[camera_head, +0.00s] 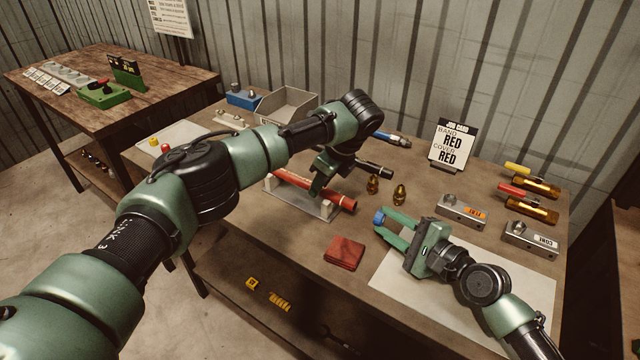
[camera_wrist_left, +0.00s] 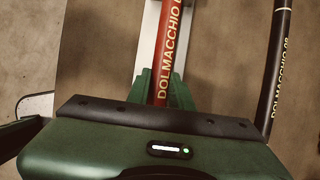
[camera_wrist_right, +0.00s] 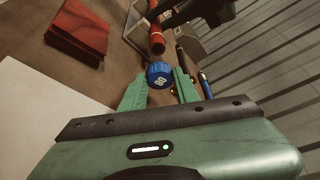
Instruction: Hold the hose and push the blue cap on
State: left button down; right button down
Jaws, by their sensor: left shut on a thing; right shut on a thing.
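The red hose (camera_head: 330,195) lies in a grey cradle (camera_head: 305,206) on the table, its right end free. My left gripper (camera_head: 316,188) is shut around the hose near its middle; the left wrist view shows the lettered red hose (camera_wrist_left: 169,50) between the fingers. My right gripper (camera_head: 383,225) is shut on the blue cap (camera_head: 379,217) above the table, to the right of and nearer than the hose end. In the right wrist view the blue cap (camera_wrist_right: 159,75) sits between the fingertips, apart from the hose end (camera_wrist_right: 157,42).
A black hose (camera_head: 375,170) lies behind the red one. Brass fittings (camera_head: 399,194) stand right of it. A folded red cloth (camera_head: 344,252) lies in front, beside a white sheet (camera_head: 400,300). A job card (camera_head: 452,147) and metal blocks (camera_head: 461,211) stand at the right.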

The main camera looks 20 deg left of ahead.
aim_at(377, 219)
dwell(0.3)
jog(key=shift+w+a, duration=0.25)
jog(key=shift+a, duration=0.45)
jog(key=shift+w+a, duration=0.2)
jog(key=shift+a, duration=0.5)
jog(key=shift+w+a, duration=0.25)
jog(key=shift+a, duration=0.45)
jog(key=shift+w+a, duration=0.2)
jog(key=shift+a, duration=0.4)
jog(key=shift+w+a, duration=0.15)
jog(key=shift+a, duration=0.45)
jog(key=c, duration=1)
grip_release()
jog(key=shift+o, duration=0.2)
jog(key=shift+s+d, duration=0.1)
jog(key=shift+d, duration=0.05)
jog(key=v, duration=1.1)
jog(key=shift+s+d+r, duration=0.15)
jog(key=shift+s+d, duration=0.05)
jog(key=shift+d, duration=0.1)
pick_arm(q)
jog(key=c, duration=1.2)
grip_release()
